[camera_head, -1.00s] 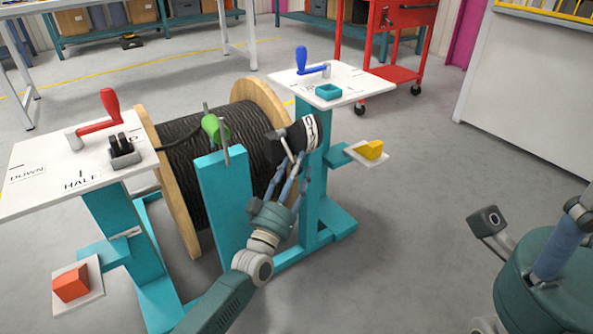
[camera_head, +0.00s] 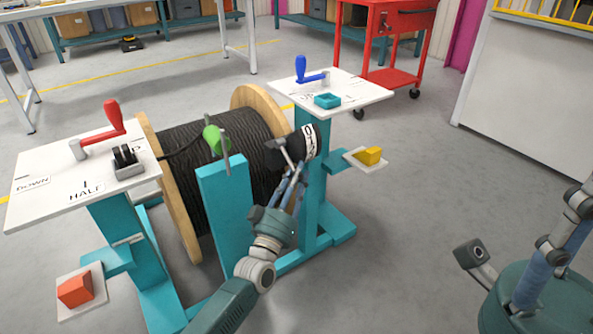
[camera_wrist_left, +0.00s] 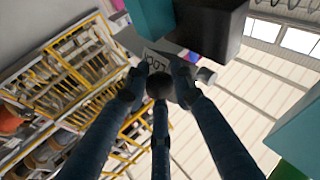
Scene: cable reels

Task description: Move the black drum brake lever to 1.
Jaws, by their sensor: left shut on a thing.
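The black drum brake lever ends in a round black knob (camera_wrist_left: 159,86), seen in the left wrist view between my left gripper's fingers. In the head view, my left gripper (camera_head: 291,172) reaches up to the black hub (camera_head: 276,155) at the right end of the cable drum and is shut on the lever. The fingers hide much of the lever there. A white marked band (camera_head: 308,141) runs around the hub beside the gripper; its marks are too small to read surely.
The cable reel (camera_head: 242,135) sits between teal stands. A teal post (camera_head: 226,205) rises left of my wrist. Red (camera_head: 115,117) and blue (camera_head: 301,68) cranks stand on white panels. A yellow block (camera_head: 369,156) lies on a small plate at right.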

